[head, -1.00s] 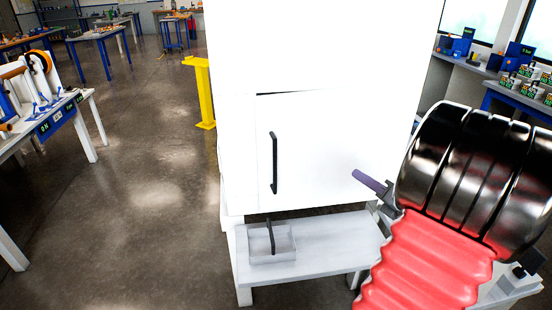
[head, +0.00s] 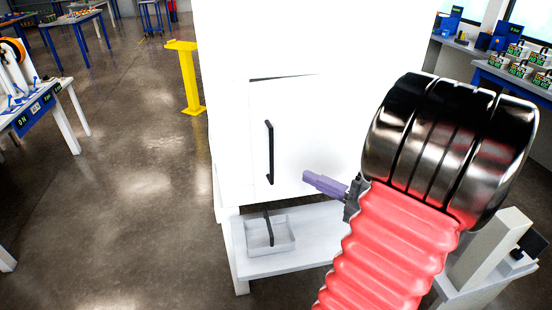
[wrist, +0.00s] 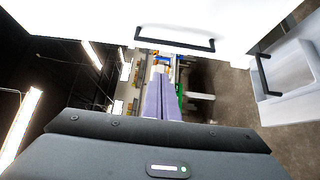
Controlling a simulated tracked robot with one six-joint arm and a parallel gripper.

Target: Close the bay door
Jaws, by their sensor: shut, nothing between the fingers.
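The white bay door (head: 300,130) is on the front of a tall white cabinet in the head view. A dark gap shows along its top edge, so it looks slightly ajar. Its black vertical handle (head: 270,152) is on the door's left side; the handle also shows in the wrist view (wrist: 175,40). My gripper (head: 308,178) has purple fingers and is to the right of the handle, in front of the door's lower part. In the wrist view the fingers (wrist: 160,85) are together and empty. I cannot tell whether they touch the door.
A pale tray with a black handle (head: 282,236) sits on a white shelf (head: 300,258) below the door. A yellow post (head: 190,85) stands left of the cabinet. A table (head: 50,105) is at the far left. The floor between is clear.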

